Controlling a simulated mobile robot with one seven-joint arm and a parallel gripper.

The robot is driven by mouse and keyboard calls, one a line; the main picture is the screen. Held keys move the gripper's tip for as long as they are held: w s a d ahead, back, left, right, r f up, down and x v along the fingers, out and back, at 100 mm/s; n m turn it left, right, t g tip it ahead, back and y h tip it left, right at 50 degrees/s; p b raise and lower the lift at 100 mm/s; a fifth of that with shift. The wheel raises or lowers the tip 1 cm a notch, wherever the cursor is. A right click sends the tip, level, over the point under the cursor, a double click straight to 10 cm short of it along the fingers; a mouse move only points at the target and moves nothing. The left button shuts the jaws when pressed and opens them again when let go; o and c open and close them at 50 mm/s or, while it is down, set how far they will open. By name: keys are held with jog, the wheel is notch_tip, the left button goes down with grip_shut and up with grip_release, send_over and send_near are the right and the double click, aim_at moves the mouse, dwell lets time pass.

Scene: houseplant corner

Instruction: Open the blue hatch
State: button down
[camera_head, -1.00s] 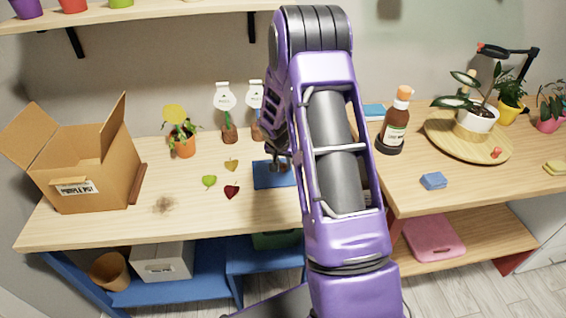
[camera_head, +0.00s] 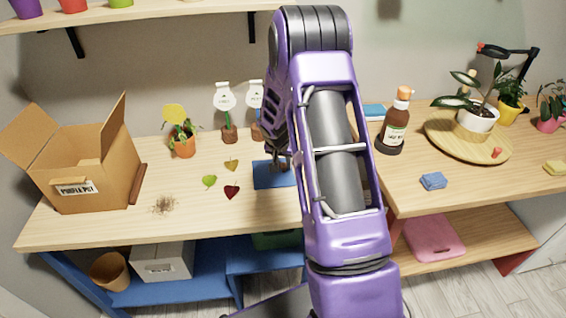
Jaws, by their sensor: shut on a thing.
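The blue hatch (camera_head: 268,177) is a flat blue panel in the wooden tabletop, near the middle of the view. It looks flat, lying level with the table. My gripper (camera_head: 281,162) is over the far part of the hatch, pointing down. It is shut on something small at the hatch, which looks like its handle. The fingertips are small and dark here, and my arm hides the hatch's right side.
Three loose leaves (camera_head: 232,192) and a patch of brown crumbs (camera_head: 164,204) lie left of the hatch. A potted plant (camera_head: 182,143), plant labels (camera_head: 225,99) and an open cardboard box (camera_head: 92,165) stand further left. A brown bottle (camera_head: 394,124) stands right of my arm.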

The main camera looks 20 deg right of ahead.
dwell(0.3)
jog(key=s+d, duration=0.1)
jog(key=d, duration=0.2)
jog(key=s+d, duration=0.1)
jog(key=d, duration=0.2)
jog(key=s+d, duration=0.1)
jog(key=d, duration=0.3)
jog(key=c, duration=0.6)
grip_release()
jog(key=v, duration=1.7)
jog(key=shift+s+a+r+p, duration=0.1)
jog(key=shift+r+p, duration=0.05)
jog(key=shift+p, duration=0.25)
